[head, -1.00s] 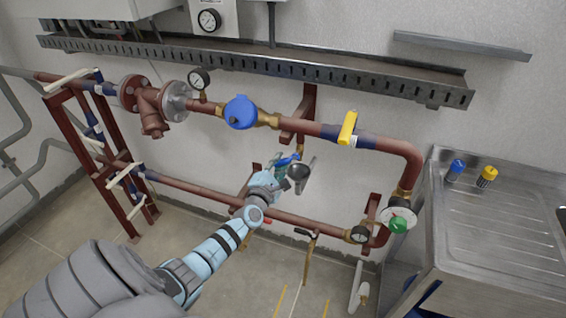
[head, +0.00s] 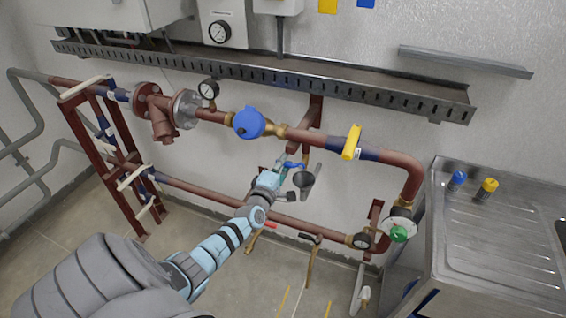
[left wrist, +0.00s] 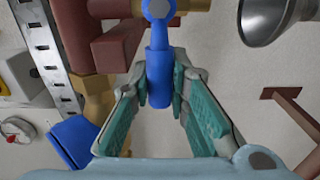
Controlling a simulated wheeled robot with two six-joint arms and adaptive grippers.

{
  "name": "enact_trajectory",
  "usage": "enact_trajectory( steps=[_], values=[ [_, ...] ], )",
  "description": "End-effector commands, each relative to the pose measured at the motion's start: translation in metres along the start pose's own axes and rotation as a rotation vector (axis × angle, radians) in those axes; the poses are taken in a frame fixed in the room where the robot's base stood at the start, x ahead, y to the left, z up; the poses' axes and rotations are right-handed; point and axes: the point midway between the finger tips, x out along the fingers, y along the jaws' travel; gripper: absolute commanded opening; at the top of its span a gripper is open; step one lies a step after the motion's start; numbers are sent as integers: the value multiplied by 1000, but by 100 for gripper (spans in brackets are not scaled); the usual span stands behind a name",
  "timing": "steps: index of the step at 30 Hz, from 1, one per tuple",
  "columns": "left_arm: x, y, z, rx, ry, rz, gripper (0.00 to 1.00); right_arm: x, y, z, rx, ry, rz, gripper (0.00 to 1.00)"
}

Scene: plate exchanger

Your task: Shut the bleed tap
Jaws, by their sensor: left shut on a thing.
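The bleed tap has a blue lever handle (head: 293,165), small in the head view and below the upper pipe near the middle. A grey funnel (head: 304,179) is just right of the gripper, also at the upper right of the left wrist view (left wrist: 268,14). My right gripper is out of view.
The red upper pipe (head: 305,136) carries a blue round-capped fitting (head: 248,122) and a yellow lever (head: 352,142). A steel sink unit (head: 500,225) stands at the right. The wall behind is close.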

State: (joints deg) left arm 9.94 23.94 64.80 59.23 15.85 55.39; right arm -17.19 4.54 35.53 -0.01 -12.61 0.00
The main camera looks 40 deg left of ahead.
Motion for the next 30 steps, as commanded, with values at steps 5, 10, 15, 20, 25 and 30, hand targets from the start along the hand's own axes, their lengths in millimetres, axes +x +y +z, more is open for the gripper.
enact_trajectory(
  steps=[5,10,15,20,25,30],
  values=[
    [0,0,0,9,0,-1,0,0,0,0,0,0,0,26],
    [0,0,0,8,0,-1,0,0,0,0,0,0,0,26],
    [0,0,0,7,0,0,38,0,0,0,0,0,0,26],
    [0,0,0,6,0,2,38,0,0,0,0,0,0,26],
    [0,1,0,5,0,2,38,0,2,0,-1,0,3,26],
    [-18,0,0,3,-1,2,38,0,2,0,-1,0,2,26]
  ],
)
